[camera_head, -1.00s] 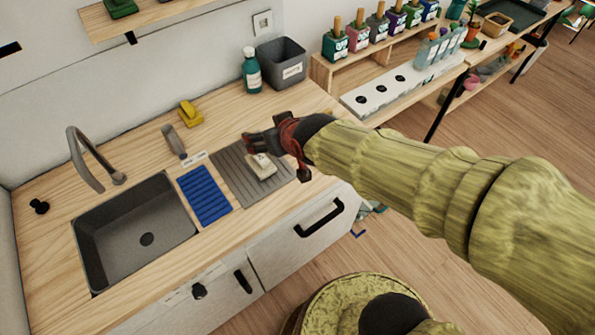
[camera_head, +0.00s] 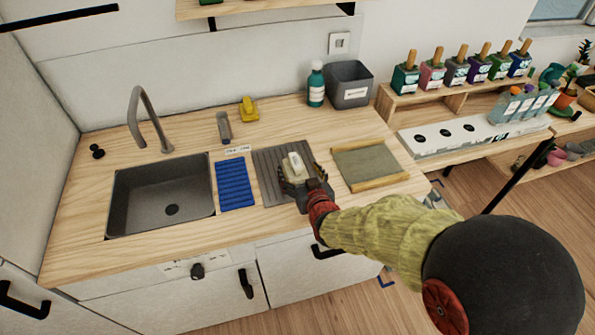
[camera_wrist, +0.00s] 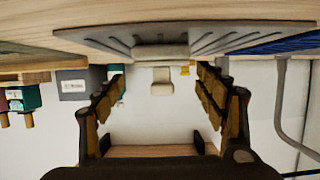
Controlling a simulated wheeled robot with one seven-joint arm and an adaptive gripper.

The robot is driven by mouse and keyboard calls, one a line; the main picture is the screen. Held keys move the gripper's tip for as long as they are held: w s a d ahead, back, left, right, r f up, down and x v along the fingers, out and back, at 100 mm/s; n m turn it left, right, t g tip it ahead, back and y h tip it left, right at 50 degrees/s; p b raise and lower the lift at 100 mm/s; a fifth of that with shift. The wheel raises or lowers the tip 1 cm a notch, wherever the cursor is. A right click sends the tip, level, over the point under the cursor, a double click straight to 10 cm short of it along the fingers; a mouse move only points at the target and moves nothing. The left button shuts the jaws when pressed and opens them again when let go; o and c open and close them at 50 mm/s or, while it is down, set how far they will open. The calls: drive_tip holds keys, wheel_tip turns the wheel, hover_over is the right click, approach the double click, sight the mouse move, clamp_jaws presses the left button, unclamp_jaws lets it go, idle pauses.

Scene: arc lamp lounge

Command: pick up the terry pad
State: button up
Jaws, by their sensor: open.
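A pale cream pad (camera_head: 295,165) with a narrower raised part lies on the grey ribbed drainer mat (camera_head: 270,160), right of the blue ribbed mat; I take it for the terry pad. My gripper (camera_head: 302,181) is at the pad's near side, low over the mat, and hides its near end. In the wrist view, which looks upside down, the pad (camera_wrist: 160,52) shows beyond and between the spread fingers of my gripper (camera_wrist: 162,76). The fingers are open with nothing between them; a gap to the pad shows on both sides.
The blue ribbed mat (camera_head: 235,184) and the sink (camera_head: 160,195) lie left. A grey-green panel with wooden edges (camera_head: 370,163) lies right. Behind are a grey brush-like item (camera_head: 223,127), a yellow item (camera_head: 249,110), a teal bottle (camera_head: 316,86) and a grey bin (camera_head: 349,86).

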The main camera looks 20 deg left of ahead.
sight(295, 165)
drive_tip(key=shift+b+x, duration=0.55)
drive_tip(key=shift+x, duration=1.45)
drive_tip(key=shift+s+a+r, duration=0.1)
drive_tip(key=shift+r, duration=0.05)
drive_tip(key=shift+c, duration=1)
drive_tip(key=c, duration=1.1)
